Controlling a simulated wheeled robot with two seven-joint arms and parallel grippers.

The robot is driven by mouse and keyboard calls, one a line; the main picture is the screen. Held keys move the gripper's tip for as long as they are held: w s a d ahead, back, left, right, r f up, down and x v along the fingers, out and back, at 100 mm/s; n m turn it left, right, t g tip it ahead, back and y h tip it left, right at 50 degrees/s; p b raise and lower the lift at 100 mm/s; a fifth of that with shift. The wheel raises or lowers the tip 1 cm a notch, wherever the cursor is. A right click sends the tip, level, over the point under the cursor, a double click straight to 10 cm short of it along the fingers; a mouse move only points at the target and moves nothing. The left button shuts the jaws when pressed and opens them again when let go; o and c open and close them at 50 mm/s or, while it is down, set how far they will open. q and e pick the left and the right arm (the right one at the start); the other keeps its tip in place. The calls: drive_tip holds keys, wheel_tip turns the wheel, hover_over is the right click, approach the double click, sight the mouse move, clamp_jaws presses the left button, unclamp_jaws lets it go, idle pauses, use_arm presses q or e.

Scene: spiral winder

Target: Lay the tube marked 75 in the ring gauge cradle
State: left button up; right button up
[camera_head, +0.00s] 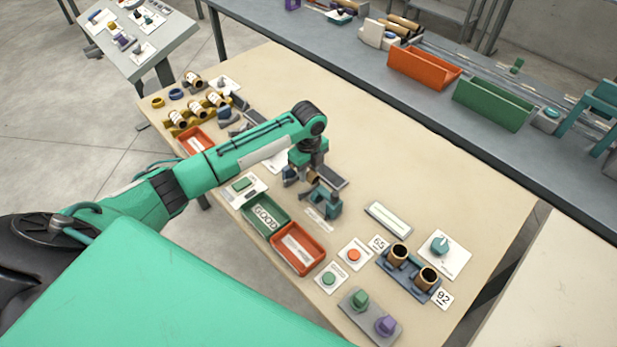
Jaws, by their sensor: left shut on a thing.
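My left gripper (305,178) is above the middle of the beige table and shut on a small brown tube (314,177). The tube is mostly hidden by the fingers, and its mark cannot be read. A blue-grey fixture (325,203) stands just below and right of the gripper; I cannot tell whether the tube touches it or whether it is the ring gauge cradle. Several tubes with white labels (197,108) lie in a yellow rack (175,130) at the table's far left; their numbers are too small to read. My right gripper is not in view.
A green "GOOD" bin (265,214) and an orange bin (299,248) stand near the front edge. A blue-grey stand (410,277) holds two brown rings beside a card reading 92 (442,298). The table's right rear is clear.

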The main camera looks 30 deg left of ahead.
sight(308, 191)
use_arm(q)
wheel_tip(308, 191, down, 4)
drive_tip(key=shift+r+p, duration=0.2)
drive_tip(key=shift+p, duration=0.2)
drive_tip(key=shift+f, duration=0.3)
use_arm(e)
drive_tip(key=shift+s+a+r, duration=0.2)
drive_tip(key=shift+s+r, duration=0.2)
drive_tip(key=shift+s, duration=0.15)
use_arm(q)
drive_tip(key=shift+f, duration=0.4)
drive_tip(key=shift+s+f, duration=0.1)
drive_tip(key=shift+s, duration=0.05)
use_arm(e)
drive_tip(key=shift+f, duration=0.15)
